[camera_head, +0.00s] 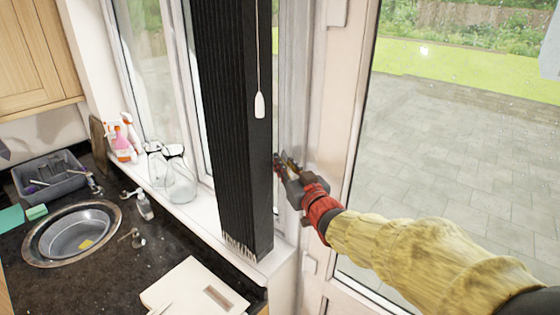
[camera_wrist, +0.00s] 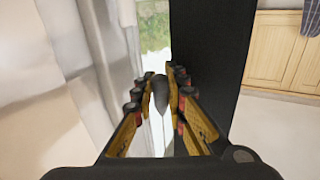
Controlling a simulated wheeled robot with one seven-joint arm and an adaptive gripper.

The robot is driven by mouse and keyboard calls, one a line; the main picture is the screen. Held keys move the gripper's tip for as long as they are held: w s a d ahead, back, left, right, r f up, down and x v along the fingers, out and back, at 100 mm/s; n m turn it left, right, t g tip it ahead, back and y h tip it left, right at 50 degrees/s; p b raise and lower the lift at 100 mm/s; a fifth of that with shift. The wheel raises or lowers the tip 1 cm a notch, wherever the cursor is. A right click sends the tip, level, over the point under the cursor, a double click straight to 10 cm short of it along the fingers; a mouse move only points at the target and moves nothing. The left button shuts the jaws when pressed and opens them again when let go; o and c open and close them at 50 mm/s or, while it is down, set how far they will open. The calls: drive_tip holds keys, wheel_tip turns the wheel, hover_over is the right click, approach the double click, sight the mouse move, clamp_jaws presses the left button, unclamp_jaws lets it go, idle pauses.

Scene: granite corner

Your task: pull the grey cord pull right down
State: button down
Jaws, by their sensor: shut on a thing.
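The grey cord pull (camera_wrist: 160,88) is between the fingertips of my gripper in the wrist view, with a thin pale cord running from it. My gripper (camera_head: 281,166) is shut on it, just right of the dark stacked blind (camera_head: 232,130) and in front of the window frame. In the head view the grey pull is hidden or too small to make out at the fingers. A second, white pull (camera_head: 260,105) hangs on its own cord in front of the blind, above and left of my gripper.
The windowsill holds glass jars (camera_head: 180,180) and spray bottles (camera_head: 124,140). A round sink (camera_head: 36,248), a grey basin (camera_head: 75,172) and a board (camera_head: 192,290) are on the dark worktop at left. A glazed door (camera_head: 450,150) is at right, behind my arm.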

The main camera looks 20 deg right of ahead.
drive_tip(key=shift+f+b, duration=0.4)
drive_tip(key=shift+f, duration=0.75)
drive_tip(key=c, duration=2.1)
unclamp_jaws()
drive_tip(key=shift+s+r, duration=0.1)
drive_tip(key=shift+r, duration=0.05)
drive_tip(key=s, duration=0.3)
drive_tip(key=s+d, duration=0.1)
drive_tip(key=s, duration=0.7)
drive_tip(key=shift+s+d, duration=0.25)
drive_tip(key=shift+d, duration=0.15)
